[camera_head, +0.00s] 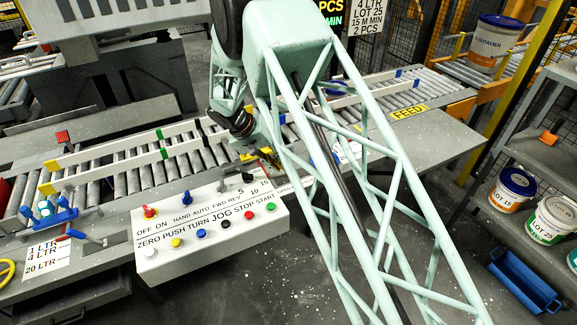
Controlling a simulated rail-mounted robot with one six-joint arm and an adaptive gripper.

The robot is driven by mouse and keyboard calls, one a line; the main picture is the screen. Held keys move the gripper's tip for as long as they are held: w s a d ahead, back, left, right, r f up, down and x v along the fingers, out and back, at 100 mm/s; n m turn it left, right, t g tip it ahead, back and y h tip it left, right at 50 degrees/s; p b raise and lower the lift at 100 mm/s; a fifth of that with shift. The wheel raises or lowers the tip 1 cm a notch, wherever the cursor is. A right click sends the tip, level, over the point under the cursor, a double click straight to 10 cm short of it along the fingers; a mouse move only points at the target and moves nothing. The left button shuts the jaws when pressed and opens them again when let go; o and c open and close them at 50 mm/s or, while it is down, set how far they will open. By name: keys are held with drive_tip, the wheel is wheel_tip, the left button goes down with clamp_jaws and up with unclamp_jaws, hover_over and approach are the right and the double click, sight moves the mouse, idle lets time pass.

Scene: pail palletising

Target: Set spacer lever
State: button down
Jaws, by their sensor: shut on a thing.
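My gripper (264,160) is far to the right of this lever, low over the conveyor's front edge, behind the right end of the control panel. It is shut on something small. Red, yellow and dark bits show around its tips, but the held part is mostly hidden and I cannot name it.
The control panel (210,225) with knobs and buttons lies between lever and gripper. The roller conveyor (127,172) has side rails behind it. A hanging sign (368,18) reads 4 LTR, LOT 25, 15 M MIN, 2 PCS. Pails (513,188) stand on the right shelf.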

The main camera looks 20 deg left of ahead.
drive_tip(key=shift+a, duration=0.1)
idle(0.6)
drive_tip(key=c, duration=2.6)
unclamp_jaws()
drive_tip(key=shift+s, duration=0.1)
drive_tip(key=shift+o, duration=0.2)
drive_tip(key=v, duration=1.2)
drive_tip(key=shift+s+f, duration=0.1)
